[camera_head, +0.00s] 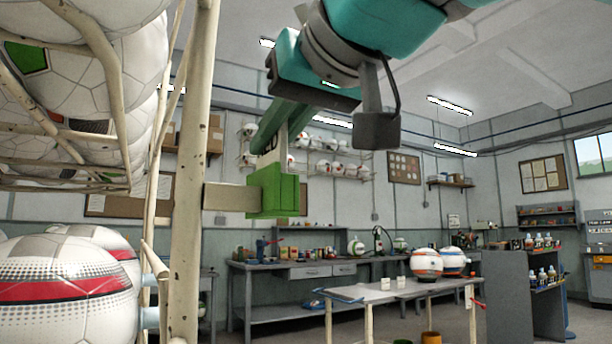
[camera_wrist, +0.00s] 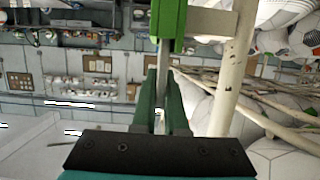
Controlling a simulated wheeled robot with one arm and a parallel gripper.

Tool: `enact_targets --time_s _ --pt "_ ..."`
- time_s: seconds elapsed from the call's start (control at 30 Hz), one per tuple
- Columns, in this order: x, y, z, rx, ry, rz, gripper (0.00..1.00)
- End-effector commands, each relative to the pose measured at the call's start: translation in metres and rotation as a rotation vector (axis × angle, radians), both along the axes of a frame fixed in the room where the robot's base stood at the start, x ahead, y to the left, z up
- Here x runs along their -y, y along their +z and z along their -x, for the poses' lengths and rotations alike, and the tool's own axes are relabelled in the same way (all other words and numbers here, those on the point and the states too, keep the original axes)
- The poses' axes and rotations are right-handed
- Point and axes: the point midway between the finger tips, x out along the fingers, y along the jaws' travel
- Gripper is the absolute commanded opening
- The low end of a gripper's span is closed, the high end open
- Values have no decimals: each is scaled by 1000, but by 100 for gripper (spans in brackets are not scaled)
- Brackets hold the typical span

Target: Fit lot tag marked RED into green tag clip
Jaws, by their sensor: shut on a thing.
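The green tag clip (camera_head: 272,192) sits on the end of a short beige bracket on the cage post. In the wrist view the clip (camera_wrist: 168,20) is at the top centre, with a narrow gap at its near end. My gripper (camera_head: 275,138) has dark green fingers and is directly above the clip. It is shut on the lot tag (camera_head: 281,146), a thin pale plate of which a little dark lettering shows. In the wrist view the tag (camera_wrist: 163,58) is edge-on between the fingers, its far end at the clip's gap. I cannot tell how deep it sits.
The rusty cream post (camera_head: 190,170) and bracket (camera_head: 232,198) stand close left of the clip. The cage beside it holds several balls (camera_head: 70,285). A table (camera_head: 400,292) with two balls and a workbench (camera_head: 290,268) stand farther back. The air right of the clip is clear.

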Motion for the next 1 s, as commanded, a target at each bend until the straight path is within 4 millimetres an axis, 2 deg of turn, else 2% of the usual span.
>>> enact_targets --time_s 0.87,0.9,1.0 --pt "0 -21 0 0 0 0 0" --pt "0 -20 0 0 0 0 15" --pt "0 -20 0 -1 0 1 26"
